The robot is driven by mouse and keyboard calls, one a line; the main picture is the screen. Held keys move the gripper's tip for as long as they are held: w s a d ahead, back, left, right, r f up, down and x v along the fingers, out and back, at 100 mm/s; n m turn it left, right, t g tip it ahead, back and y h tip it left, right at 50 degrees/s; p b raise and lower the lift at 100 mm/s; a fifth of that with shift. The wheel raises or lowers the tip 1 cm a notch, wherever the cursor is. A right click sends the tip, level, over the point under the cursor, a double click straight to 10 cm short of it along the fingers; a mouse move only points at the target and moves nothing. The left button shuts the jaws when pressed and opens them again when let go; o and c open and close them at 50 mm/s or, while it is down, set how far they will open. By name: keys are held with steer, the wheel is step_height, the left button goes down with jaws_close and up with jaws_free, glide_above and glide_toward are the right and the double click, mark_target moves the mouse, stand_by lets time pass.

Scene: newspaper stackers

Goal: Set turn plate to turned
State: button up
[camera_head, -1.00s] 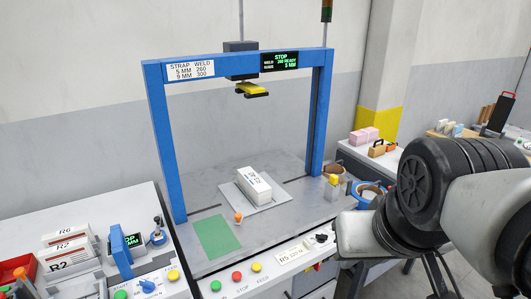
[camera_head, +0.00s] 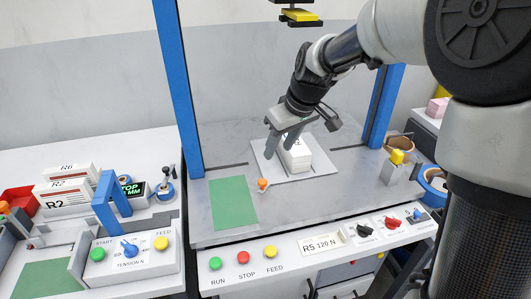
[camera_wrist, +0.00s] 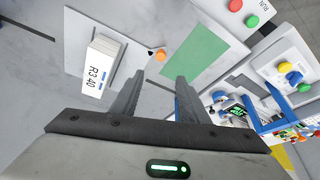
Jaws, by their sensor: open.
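The turn plate (camera_head: 268,168) is a light grey square plate lying flat on the machine table. A white bundle of papers (camera_head: 299,156) sits on it, labelled R3 40 in the wrist view (camera_wrist: 104,64). An orange knob (camera_head: 263,184) stands at the plate's near left corner; it also shows in the wrist view (camera_wrist: 160,55). My gripper (camera_head: 279,152) is open and empty, above the plate beside the bundle's left side. In the wrist view its two fingers (camera_wrist: 159,79) are apart, with the knob seen beyond the gap between them. I cannot tell its exact height.
A green mat (camera_head: 233,203) lies left of the knob. A blue frame post (camera_head: 179,90) rises at the left, and a yellow-faced press head (camera_head: 299,14) hangs above. A yellow-topped post (camera_head: 396,165) stands at the right. Buttons (camera_head: 243,257) line the front panel.

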mark_target(263, 181)
steer(key=b+x, duration=0.1)
steer(key=x, duration=1.6)
steer(key=shift+f+b, duration=0.1)
steer(key=shift+b, duration=0.3)
jaws_close()
